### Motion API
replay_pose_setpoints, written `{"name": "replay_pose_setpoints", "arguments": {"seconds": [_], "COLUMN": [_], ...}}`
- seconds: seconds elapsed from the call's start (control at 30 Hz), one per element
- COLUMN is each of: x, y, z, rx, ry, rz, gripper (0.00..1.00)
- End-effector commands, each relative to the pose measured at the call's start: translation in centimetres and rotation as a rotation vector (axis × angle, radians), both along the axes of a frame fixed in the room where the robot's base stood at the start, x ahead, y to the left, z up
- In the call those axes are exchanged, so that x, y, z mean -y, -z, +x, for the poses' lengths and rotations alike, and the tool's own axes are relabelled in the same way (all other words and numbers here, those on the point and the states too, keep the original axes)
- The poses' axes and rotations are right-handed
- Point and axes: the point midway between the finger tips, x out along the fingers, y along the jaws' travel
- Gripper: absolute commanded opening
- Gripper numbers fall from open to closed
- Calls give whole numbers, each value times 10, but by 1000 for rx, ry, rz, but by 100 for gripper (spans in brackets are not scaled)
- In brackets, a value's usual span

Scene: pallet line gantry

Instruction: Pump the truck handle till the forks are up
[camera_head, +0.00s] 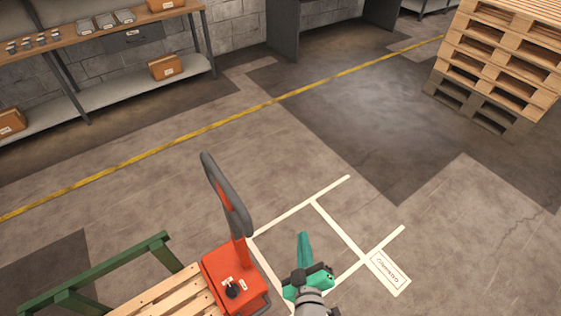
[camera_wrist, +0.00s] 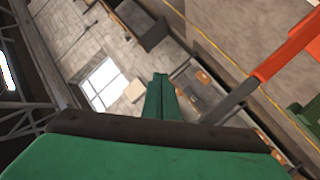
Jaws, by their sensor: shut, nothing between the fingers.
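The pallet truck (camera_head: 229,271) is orange-red and stands at the bottom centre of the head view. Its handle (camera_head: 240,222) rises from the truck body, with a dark grey loop grip at the top, and leans slightly left. In the wrist view the orange handle shaft (camera_wrist: 284,54) with its grey end crosses the right side. My green gripper (camera_head: 304,245) is to the right of the handle, apart from it. Its fingers (camera_wrist: 160,98) are together with nothing between them. The forks are hidden under a wooden pallet (camera_head: 172,297).
White floor markings (camera_head: 335,228) with a label plate surround my gripper's area. A green rail (camera_head: 95,272) stands left of the truck. A pallet stack (camera_head: 495,60) is at the upper right, a shelf bench (camera_head: 110,95) at the upper left. The middle floor is clear.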

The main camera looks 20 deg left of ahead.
Motion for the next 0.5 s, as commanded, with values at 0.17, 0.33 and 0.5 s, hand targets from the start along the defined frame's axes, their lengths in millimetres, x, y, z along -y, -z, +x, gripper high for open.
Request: {"name": "replay_pose_setpoints", "arguments": {"seconds": [0.17, 0.33, 0.5], "x": [-36, -66, -83], "y": [-44, -83, -107], "z": [48, 73, 83], "rx": [120, 240, 323], "ry": [-178, -325, -409], "rz": [-146, -267, -341], "gripper": [0, 0, 0]}}
